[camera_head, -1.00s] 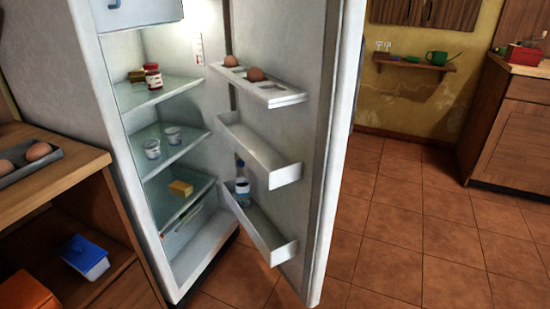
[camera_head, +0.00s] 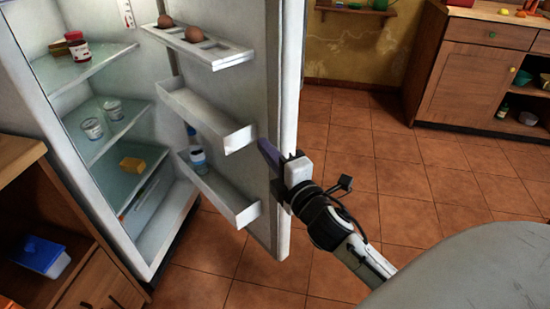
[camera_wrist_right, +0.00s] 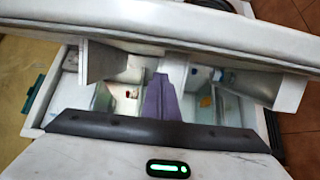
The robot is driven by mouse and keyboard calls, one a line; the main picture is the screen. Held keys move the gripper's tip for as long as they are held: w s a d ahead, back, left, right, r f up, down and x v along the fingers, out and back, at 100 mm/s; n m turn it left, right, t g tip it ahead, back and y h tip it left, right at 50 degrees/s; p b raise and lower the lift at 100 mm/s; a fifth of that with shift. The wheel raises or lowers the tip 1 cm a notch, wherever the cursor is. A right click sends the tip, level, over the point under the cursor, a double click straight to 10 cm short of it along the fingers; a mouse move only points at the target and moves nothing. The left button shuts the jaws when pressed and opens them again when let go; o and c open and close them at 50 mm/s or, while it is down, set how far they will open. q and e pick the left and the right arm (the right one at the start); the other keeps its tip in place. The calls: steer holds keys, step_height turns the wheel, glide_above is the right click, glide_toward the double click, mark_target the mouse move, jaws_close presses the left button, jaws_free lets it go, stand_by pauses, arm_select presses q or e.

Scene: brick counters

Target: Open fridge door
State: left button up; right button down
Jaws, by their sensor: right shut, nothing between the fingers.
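The white fridge door (camera_head: 245,110) stands wide open in the head view, its inner racks showing. The lit fridge interior (camera_head: 105,70) is exposed at the left. My right gripper (camera_head: 268,152) is at the inner side of the door near its free edge, beside the middle door rack (camera_head: 210,115). Its purple fingers are shut with nothing between them. Whether they touch the door is unclear. In the right wrist view the purple fingers (camera_wrist_right: 161,98) point toward the door racks and the fridge interior. My left gripper is in neither view.
Eggs (camera_head: 193,35) and a bottle (camera_head: 197,158) sit in the door racks. A wooden cabinet (camera_head: 85,230) stands left of the fridge. A wooden counter (camera_head: 470,70) stands at the back right. Tiled floor (camera_head: 345,125) is clear between the door and that counter.

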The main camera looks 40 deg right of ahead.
mark_target(271, 133)
steer(key=w+d, duration=0.4)
steer(key=shift+w+d, duration=0.3)
steer(key=shift+w, duration=0.05)
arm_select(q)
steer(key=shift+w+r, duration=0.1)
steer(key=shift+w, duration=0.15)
